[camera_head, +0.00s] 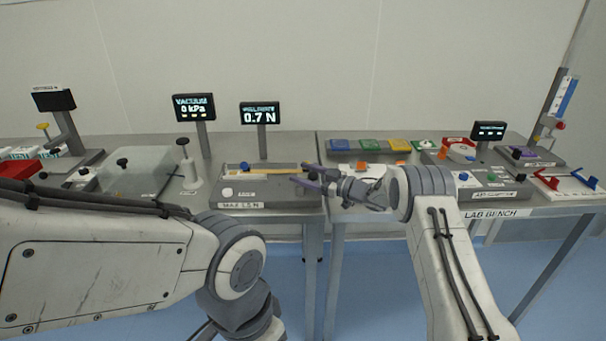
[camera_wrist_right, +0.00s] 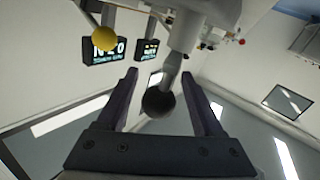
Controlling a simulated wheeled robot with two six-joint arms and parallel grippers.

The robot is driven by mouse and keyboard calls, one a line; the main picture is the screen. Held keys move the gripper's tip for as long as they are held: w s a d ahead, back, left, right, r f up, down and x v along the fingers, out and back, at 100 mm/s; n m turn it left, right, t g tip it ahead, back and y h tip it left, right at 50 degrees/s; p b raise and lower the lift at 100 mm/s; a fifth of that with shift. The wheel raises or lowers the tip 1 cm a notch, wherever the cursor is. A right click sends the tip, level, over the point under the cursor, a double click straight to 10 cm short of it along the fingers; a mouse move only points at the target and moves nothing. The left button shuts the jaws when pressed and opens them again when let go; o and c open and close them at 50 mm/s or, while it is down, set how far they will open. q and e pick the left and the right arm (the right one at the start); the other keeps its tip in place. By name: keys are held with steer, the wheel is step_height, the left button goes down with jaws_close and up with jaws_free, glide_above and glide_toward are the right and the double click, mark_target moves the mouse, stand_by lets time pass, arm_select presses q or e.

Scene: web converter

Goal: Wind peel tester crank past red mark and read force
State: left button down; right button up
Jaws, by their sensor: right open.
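In the right wrist view, a dark round knob (camera_wrist_right: 158,102) on a grey stem sits between the spread fingers, apparently the crank's; contact cannot be told. No red mark can be made out. My left gripper is out of view.
A vacuum display (camera_head: 194,107) reading 0 kPa and a clear-lidded box (camera_head: 135,170) stand left of the tester. Coloured pads (camera_head: 370,146) and a lab bench with small devices lie to the right. A gap separates the two benches.

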steer(key=b+v, duration=0.2)
steer(key=v, duration=0.8)
steer(key=shift+d, duration=0.2)
steer(key=s+a+r+m+t+h, duration=0.2)
steer(key=s+a+r+m+h, duration=0.25)
steer(key=a+r+h, duration=0.35)
steer(key=s+f+g+h, duration=0.2)
steer(key=s+g, duration=0.2)
steer(key=s, duration=1)
steer(key=s+d+f+m+g+h, duration=0.1)
steer(key=s+g, duration=0.3)
steer(key=s, duration=1)
steer(key=s+f+g+h+p, duration=0.1)
steer(key=s+f+g+h, duration=0.2)
steer(key=s, duration=1.1)
steer(key=shift+s+d+f+m+g, duration=0.2)
steer(key=shift+s+d+m+g, duration=0.15)
steer(key=shift+g, duration=0.05)
